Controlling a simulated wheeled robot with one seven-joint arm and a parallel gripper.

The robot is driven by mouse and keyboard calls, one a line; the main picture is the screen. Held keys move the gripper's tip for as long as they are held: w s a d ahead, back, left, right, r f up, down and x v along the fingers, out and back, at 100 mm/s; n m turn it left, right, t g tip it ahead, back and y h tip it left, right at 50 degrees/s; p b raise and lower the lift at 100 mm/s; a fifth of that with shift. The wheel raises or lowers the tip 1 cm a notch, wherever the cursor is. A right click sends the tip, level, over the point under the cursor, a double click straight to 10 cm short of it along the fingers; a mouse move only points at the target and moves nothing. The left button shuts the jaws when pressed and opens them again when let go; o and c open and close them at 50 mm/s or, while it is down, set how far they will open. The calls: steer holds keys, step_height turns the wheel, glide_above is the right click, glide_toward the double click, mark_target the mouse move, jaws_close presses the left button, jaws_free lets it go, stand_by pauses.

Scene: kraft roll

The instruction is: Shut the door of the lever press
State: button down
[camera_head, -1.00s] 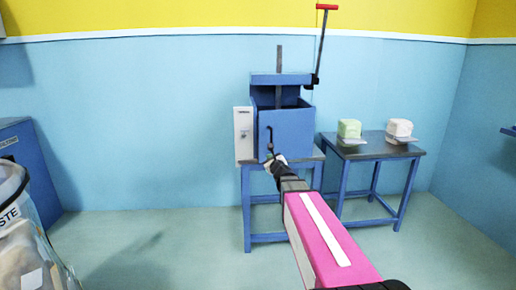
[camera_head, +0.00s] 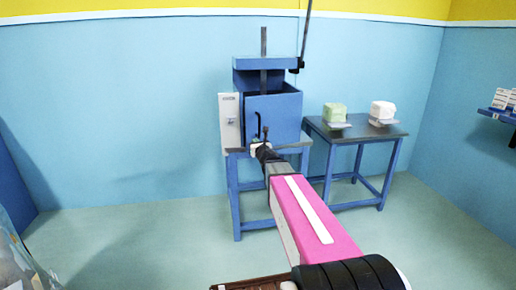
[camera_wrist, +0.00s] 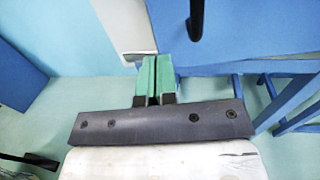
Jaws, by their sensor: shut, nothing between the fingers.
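The lever press (camera_head: 277,64) is a blue box with a post and a lever, standing on a blue table. Its door (camera_head: 283,117) is the blue front panel, with a dark handle (camera_head: 258,122) near its left edge. How far the door stands open I cannot tell. In the wrist view the blue door (camera_wrist: 245,40) fills the upper right, with the dark handle (camera_wrist: 196,20) at the top. My gripper (camera_head: 260,147) is at the door's lower left, below the handle. Its green fingers (camera_wrist: 158,62) are shut and empty, left of the handle in the wrist view. Contact with the door is unclear.
A white control box (camera_head: 230,121) is at the press's left side. A second table (camera_head: 352,131) to the right bears a green block (camera_head: 334,112) and a white block (camera_head: 382,109). A wall shelf (camera_head: 498,115) is at far right. The floor left of the press is clear.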

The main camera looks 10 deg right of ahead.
mark_target(248, 136)
steer(key=w, duration=0.2)
steer(key=w+a, duration=0.1)
steer(key=w, duration=0.4)
steer(key=shift+w+a, duration=0.15)
steer(key=shift+w, duration=0.1)
